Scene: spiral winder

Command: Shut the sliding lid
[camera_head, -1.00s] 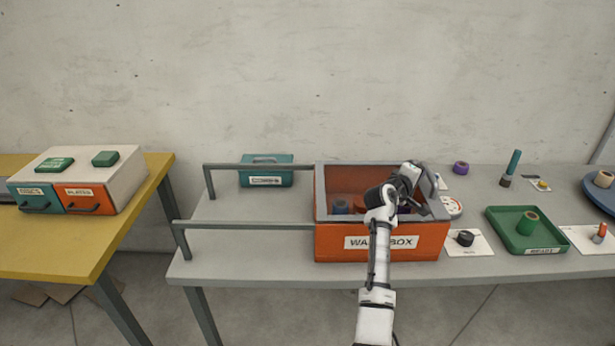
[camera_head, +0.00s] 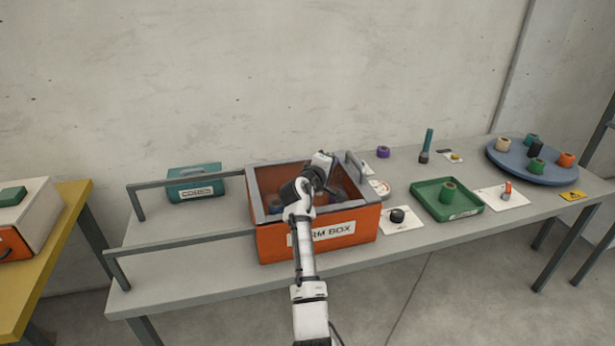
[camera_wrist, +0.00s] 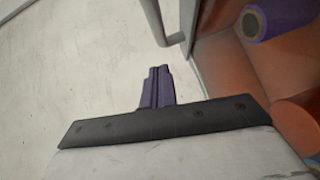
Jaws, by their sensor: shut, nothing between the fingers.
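The orange warm box (camera_head: 275,245) stands on the grey table with a grey frame around its top. Its inside shows through the top, with rolls in it, one of them purple in the wrist view (camera_wrist: 281,18). A grey bar handle (camera_head: 355,167) stands at the right end of the top and shows in the wrist view (camera_wrist: 172,22). The lid panel itself is hard to make out, and I cannot tell how far it covers the box. My gripper (camera_wrist: 158,72) is shut and empty, close to the handle; contact is unclear. In the head view, my arm hides part of the box.
Two grey rails (camera_head: 185,242) run left from the box, with a teal case (camera_head: 194,183) by the rear one. To the right are a black spool (camera_head: 397,215), a green tray (camera_head: 425,199) and a blue round turntable (camera_head: 507,168) with several spools. Bare table shows between the rails.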

